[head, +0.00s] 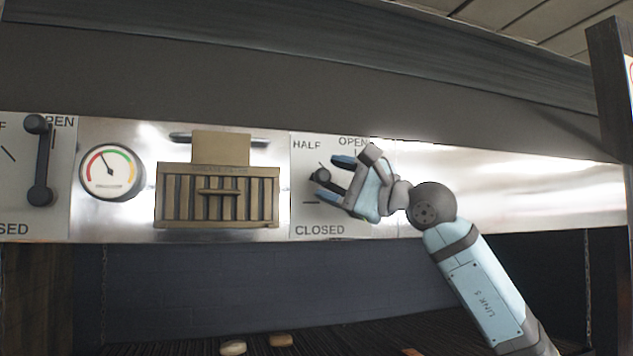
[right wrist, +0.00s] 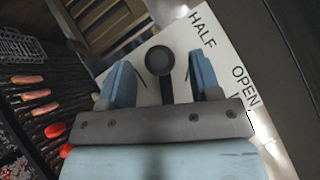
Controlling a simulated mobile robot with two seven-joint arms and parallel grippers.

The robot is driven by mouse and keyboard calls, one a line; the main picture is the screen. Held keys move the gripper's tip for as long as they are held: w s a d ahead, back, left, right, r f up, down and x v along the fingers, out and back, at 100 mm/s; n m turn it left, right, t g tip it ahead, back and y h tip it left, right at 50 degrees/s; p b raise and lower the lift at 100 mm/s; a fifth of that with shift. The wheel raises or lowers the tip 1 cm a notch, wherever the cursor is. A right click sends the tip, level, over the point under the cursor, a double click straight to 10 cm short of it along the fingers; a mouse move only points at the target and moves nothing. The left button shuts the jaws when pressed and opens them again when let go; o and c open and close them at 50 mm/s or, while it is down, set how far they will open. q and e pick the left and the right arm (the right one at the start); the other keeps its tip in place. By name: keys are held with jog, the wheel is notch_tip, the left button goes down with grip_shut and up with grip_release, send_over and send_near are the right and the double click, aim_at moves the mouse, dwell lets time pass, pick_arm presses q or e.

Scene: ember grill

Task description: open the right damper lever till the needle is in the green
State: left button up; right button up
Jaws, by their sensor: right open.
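The right damper lever's dark round knob (head: 320,175) stands in front of a white plate (head: 301,221) marked HALF, OPEN and CLOSED. The lever points left, between the HALF and CLOSED marks. My right gripper (head: 331,180) is open, with one finger above the knob and one below. In the right wrist view the knob (right wrist: 159,62) and its dark arm sit between the spread fingers (right wrist: 161,80), with gaps on both sides. The gripper hides the lever's pivot in the head view. The gauge (head: 112,173) has its needle pointing up and left, outside the green arc. My left gripper is not in view.
The left damper lever (head: 41,165) stands upright at the far left. Sausages (right wrist: 31,80) lie on the dark grill below. The steel panel right of my gripper is bare.

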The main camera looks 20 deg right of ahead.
jog(key=b+v, duration=0.2)
jog(key=v, duration=0.7)
jog(key=shift+s, duration=0.15)
jog(key=shift+d, duration=0.1)
